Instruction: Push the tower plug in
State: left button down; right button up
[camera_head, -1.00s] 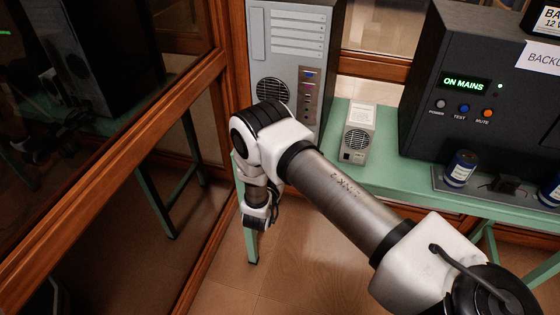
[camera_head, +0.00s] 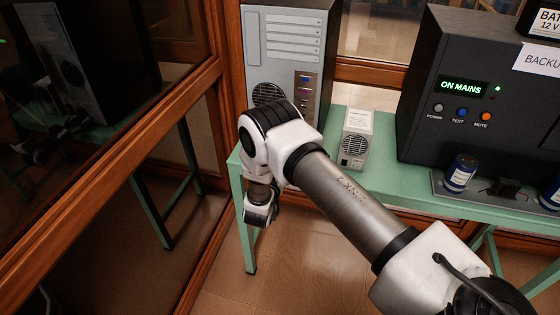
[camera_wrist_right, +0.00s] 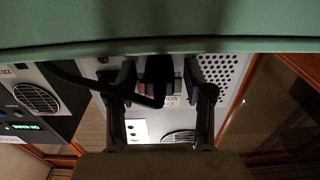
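The silver tower (camera_head: 288,62) stands on the green table against the wooden frame. In the right wrist view, its pale panel with perforations (camera_wrist_right: 220,66) shows behind my right gripper (camera_wrist_right: 160,82). A black plug (camera_wrist_right: 158,72) with a black cable (camera_wrist_right: 85,84) sits between the two dark fingers. Narrow gaps show on both sides of it, so the fingers look open around it. How deep the plug sits in its socket is hidden. My left gripper is not in view.
The green table (camera_head: 392,186) fills the upper edge of the wrist view. A small silver fan unit (camera_head: 355,142) and a black backup unit (camera_head: 450,125) reading ON MAINS stand right of the tower. A wood-framed glass panel (camera_head: 140,165) is close on the left.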

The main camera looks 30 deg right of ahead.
jog(key=shift+a, duration=0.1)
jog(key=v, duration=1.2)
jog(key=s+d+f+n+g+y, duration=0.3)
jog(key=s+f+n+g+y, duration=0.15)
jog(key=s+f+y, duration=0.55)
jog(key=s+a+f+n+g+y, duration=0.2)
jog(key=s+a+g, duration=0.1)
jog(key=s, duration=0.7)
jog(key=s+a+f+n+g+y, duration=0.2)
jog(key=s+a, duration=0.4)
jog(key=s, duration=0.5)
jog(key=shift+n+g, duration=0.55)
jog(key=shift+g, duration=0.5)
